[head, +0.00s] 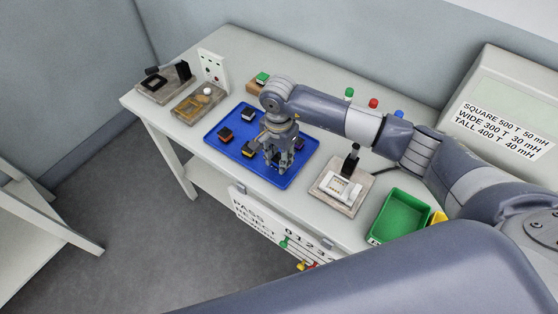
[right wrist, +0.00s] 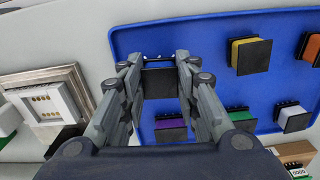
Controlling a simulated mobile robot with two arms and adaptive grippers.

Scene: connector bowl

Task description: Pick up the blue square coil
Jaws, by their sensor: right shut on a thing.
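My right gripper (head: 280,168) points down over the front right part of the blue tray (head: 298,178). In the right wrist view my right gripper (right wrist: 158,76) is shut on a dark, square-faced coil with a blue band, the blue square coil (right wrist: 158,82), held between its fingertips. In the head view the fingers hide most of that coil. I cannot tell whether it touches the tray. Other coils on the tray are yellow (right wrist: 250,54), purple (right wrist: 170,129), green (right wrist: 241,119), white (right wrist: 294,118) and orange (right wrist: 311,48). My left gripper is not in view.
A fixture with a white socket (head: 341,189) and black lever stands right of the tray. A green bin (head: 401,214) is at the table's right end. Two more fixtures (head: 198,104) and an upright socket panel (head: 212,67) stand at the left. A labelled instrument (head: 500,125) is behind.

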